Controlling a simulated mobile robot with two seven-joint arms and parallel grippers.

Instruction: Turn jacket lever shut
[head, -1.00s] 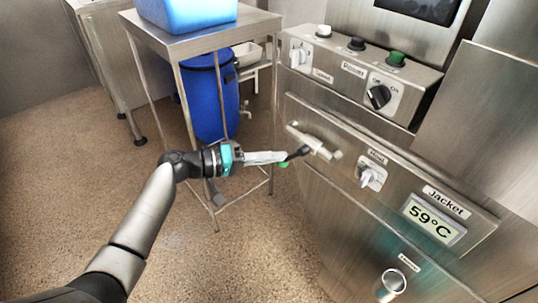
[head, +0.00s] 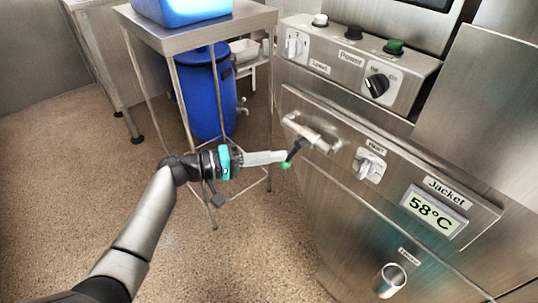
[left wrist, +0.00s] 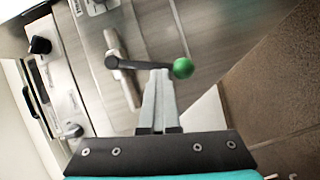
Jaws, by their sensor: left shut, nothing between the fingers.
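The jacket lever is a black handle (head: 297,149) with a green ball end (head: 286,165). It sits on a pale metal valve body (head: 318,137) on the steel machine's front. In the left wrist view the black handle (left wrist: 138,65) runs across the fingertips to the green ball (left wrist: 183,68). My left gripper (head: 284,157) is shut and empty. Its fingertips (left wrist: 160,72) lie against or very close to the handle, near the ball. The handle is not between the fingers. My right gripper is in neither view.
A white-handled knob (head: 368,167) and a Jacket display (head: 434,211) reading 58°C are right of the valve. Above is a control box (head: 350,70) with buttons and switches. A steel table (head: 200,38) with a blue drum (head: 208,95) stands behind my left arm.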

